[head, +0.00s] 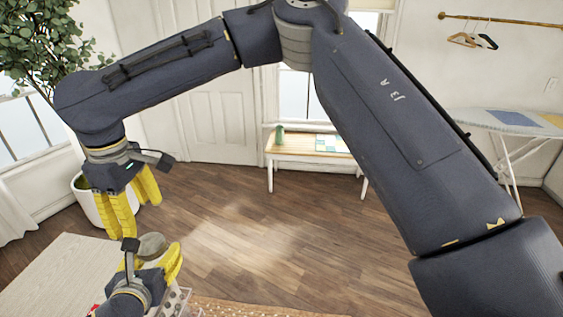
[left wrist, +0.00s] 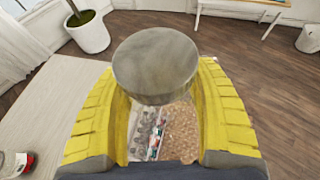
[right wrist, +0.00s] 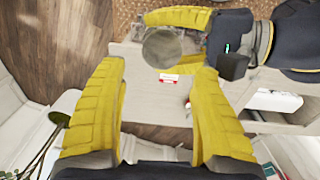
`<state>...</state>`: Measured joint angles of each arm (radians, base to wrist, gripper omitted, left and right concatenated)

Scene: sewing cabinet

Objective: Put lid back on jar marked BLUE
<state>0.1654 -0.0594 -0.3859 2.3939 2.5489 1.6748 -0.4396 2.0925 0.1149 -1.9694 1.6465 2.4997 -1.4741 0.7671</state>
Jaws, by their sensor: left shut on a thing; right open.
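My left gripper (head: 154,262) is shut on a round grey lid-like thing (head: 151,245) above the table's front right part. In the left wrist view the grey disc (left wrist: 155,65) sits between the yellow fingers; whether a jar is under it is hidden. It also shows between the left fingers in the right wrist view (right wrist: 163,47). My right gripper (head: 132,210) is open and empty, above and to the left of the left one, fingers pointing down. A jar-like thing with a red band (left wrist: 24,161) stands on the table at the left wrist view's lower left. No BLUE marking is readable.
The pale table (head: 60,265) is largely bare at its far left. A clear compartment tray (left wrist: 148,125) with small items lies beneath the left gripper. A woven rug (head: 235,306) lies beside the table. A potted plant (head: 90,203) stands beyond it.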

